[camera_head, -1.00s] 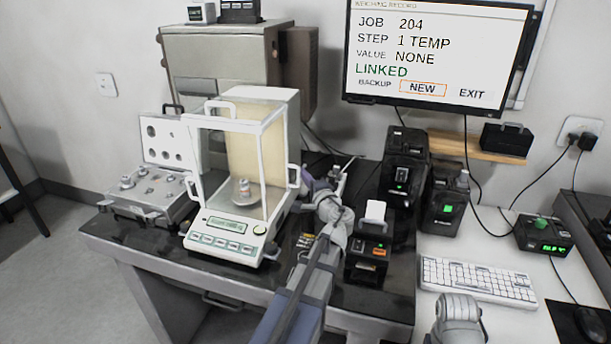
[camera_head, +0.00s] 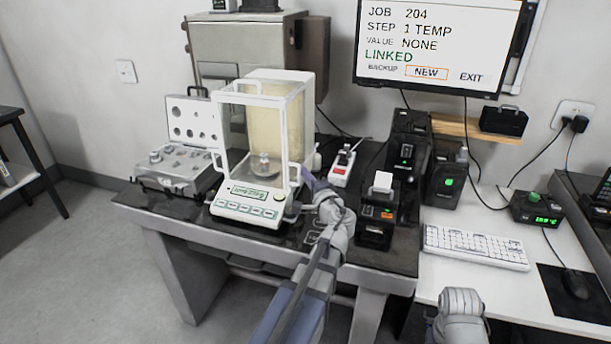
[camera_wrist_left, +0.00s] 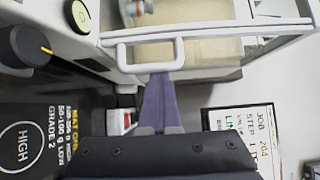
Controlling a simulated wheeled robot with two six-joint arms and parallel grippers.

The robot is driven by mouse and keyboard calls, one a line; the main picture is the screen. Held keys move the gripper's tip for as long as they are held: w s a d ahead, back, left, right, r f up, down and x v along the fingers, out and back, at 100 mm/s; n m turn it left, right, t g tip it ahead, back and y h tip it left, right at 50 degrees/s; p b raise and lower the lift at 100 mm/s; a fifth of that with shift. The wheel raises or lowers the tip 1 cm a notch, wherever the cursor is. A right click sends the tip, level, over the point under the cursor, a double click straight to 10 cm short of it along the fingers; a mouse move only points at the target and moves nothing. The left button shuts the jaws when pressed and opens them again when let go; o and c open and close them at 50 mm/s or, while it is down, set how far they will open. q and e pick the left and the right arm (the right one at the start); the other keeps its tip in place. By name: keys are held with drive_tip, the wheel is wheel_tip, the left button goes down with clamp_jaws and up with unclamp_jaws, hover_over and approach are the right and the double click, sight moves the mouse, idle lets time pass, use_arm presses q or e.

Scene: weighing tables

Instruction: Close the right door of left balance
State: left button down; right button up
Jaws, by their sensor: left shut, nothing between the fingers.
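The left balance (camera_head: 250,209) is a white-framed glass box with a lit display. A metal weight (camera_head: 262,165) stands inside it. The white loop handle (camera_head: 294,174) of its right door sits close to the front right post. My left gripper (camera_head: 309,182) is beside that handle, on the balance's right side. In the left wrist view its purple fingers (camera_wrist_left: 160,88) are together and empty, with their tips at the white handle (camera_wrist_left: 150,43). I cannot tell whether they touch it. The door's glass edge is hard to make out. My right gripper is out of view.
An open case of weights (camera_head: 180,165) stands left of the balance. A white power strip (camera_head: 343,165) and a black printer (camera_head: 377,212) stand right of my left gripper. The dark table's (camera_head: 160,210) front left part is clear. A keyboard (camera_head: 475,247) lies on the white table.

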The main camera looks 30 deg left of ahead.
use_arm(q)
drive_tip(key=shift+s+a, duration=0.1)
drive_tip(key=shift+s, duration=0.05)
drive_tip(key=w, duration=0.4)
drive_tip(key=v, duration=1)
drive_tip(key=shift+w, duration=0.15)
